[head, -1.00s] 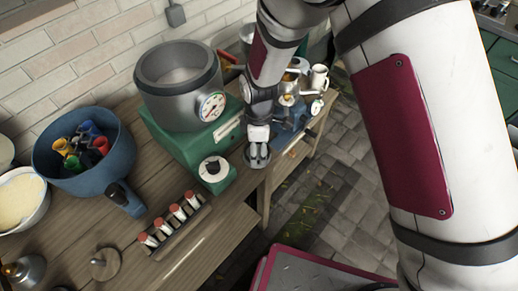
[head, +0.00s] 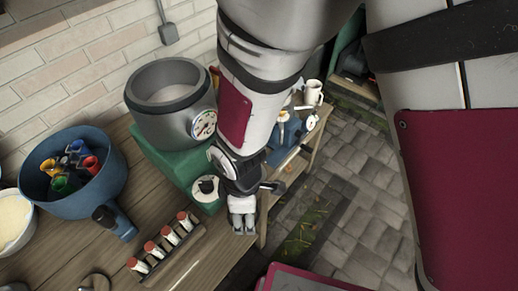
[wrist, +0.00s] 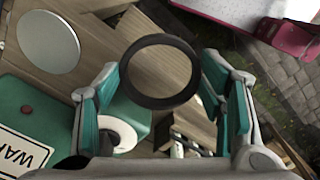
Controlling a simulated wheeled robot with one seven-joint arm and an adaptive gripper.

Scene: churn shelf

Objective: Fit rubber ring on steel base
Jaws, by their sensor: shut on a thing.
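The rubber ring (wrist: 150,101) is dark and round. In the wrist view my gripper (wrist: 160,72) is shut on it, with a teal-padded finger at each side and its open middle facing the camera. A flat, shiny silver disc (wrist: 48,42), probably the steel base, lies on the wood at the upper left, apart from the ring. In the head view my gripper (head: 242,222) is over the table's front edge, in front of the green machine. The ring is hard to make out there, and my arm hides the table behind it.
A green machine (head: 170,150) carries a grey drum (head: 145,120) with a gauge. A vial rack (head: 172,245) stands nearby, left of my gripper. A blue pot (head: 105,190) is farther left. Mugs and blue equipment (head: 285,145) stand at the table's far end. Paved floor lies right.

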